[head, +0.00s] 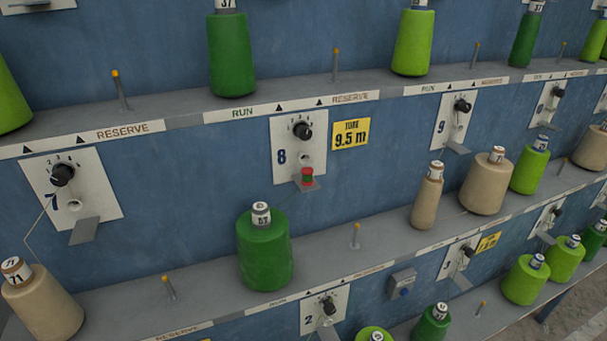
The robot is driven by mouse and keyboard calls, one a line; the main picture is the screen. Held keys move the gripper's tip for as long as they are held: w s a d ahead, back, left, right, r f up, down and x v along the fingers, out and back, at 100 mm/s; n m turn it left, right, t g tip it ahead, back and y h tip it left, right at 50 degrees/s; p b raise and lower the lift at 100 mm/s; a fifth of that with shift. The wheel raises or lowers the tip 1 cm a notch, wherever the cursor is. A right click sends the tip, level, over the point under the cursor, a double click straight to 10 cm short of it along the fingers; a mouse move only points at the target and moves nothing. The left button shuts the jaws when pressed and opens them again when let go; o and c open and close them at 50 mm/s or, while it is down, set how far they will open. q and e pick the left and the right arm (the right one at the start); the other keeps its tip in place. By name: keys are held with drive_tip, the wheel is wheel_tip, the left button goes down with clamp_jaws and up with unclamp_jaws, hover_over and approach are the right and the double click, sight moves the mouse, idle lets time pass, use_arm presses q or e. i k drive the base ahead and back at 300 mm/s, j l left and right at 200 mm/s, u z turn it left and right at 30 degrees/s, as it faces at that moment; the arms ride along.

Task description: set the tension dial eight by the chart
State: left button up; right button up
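The white plate marked 8 (283,178) is on the blue wall near the middle of the head view. Its black tension dial (302,130) is at the top of the plate, with small numbers around it. The pointer is too small to read. Below the dial is a round eyelet, and a small red and green piece (307,177) sits at the grey bracket. A yellow label (350,134) beside the plate reads 9.5 m under a word that looks like "TURE". I see no sheet that is clearly a chart. Neither of my grippers is in view.
A dark green cone (264,253) stands on the shelf below plate 8. Plate 7 (72,190) is left, plate 9 (453,120) right. Tan cones (485,182) and short pegs (355,236) stand on the shelves.

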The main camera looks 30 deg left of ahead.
sight(304, 133)
drive_tip(key=u, duration=2.75)
drive_tip(key=z, duration=1.85)
drive_tip(key=i+l, duration=0.1)
drive_tip(key=l, duration=0.45)
drive_tip(key=i+u, duration=0.05)
